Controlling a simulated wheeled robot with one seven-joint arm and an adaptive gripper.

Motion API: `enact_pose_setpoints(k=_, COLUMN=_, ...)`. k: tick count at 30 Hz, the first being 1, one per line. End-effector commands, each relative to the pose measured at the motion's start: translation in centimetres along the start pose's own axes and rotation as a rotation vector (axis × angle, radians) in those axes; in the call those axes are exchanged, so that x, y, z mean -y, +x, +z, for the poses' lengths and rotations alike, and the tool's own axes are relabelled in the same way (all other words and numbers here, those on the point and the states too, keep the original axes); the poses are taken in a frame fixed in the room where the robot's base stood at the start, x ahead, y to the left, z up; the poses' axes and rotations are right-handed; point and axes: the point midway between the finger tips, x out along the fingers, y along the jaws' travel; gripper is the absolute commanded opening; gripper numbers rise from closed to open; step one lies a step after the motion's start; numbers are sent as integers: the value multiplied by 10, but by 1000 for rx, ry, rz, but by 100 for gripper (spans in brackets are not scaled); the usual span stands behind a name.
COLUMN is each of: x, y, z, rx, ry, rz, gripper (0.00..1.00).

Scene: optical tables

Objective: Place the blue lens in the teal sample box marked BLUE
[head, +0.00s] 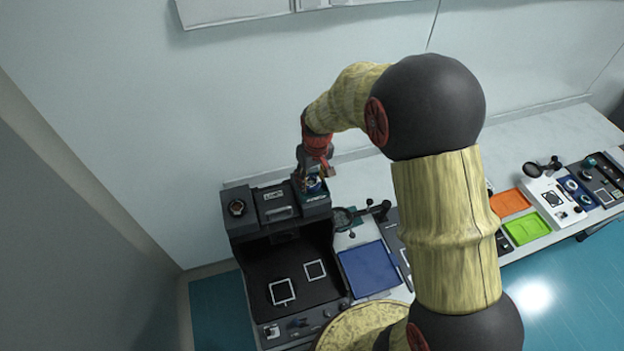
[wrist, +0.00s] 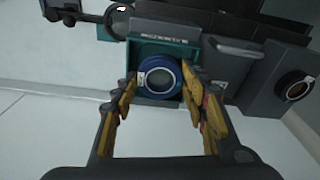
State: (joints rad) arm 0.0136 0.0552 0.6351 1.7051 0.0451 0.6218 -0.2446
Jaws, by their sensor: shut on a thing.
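The blue lens (wrist: 160,77), a dark blue ring with a pale inner rim, sits between the yellow fingertips of my gripper (wrist: 159,83) in the wrist view. My gripper is shut on it. Behind the lens is the teal sample box (wrist: 142,47), with a dark strip of unreadable lettering at its edge. The lens overlaps the box opening in this view; I cannot tell whether it touches the floor of the box. In the head view my gripper (head: 312,178) is at the right end of the black unit's top, and the lens (head: 314,186) shows small under it.
The black unit (head: 243,222) carries a round dial (head: 237,208) and a handled panel (head: 280,213). A dark stand with a ring (head: 343,218) stands just right of it. A blue tray (head: 369,268), orange tray (head: 509,202) and green tray (head: 527,229) lie farther right.

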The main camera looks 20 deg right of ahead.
Motion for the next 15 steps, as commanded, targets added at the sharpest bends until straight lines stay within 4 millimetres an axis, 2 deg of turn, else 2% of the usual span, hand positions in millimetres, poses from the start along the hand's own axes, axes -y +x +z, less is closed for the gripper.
enact_pose_setpoints(k=15, x=2, y=23, z=12, rx=25, ry=-1, rz=-4, gripper=14)
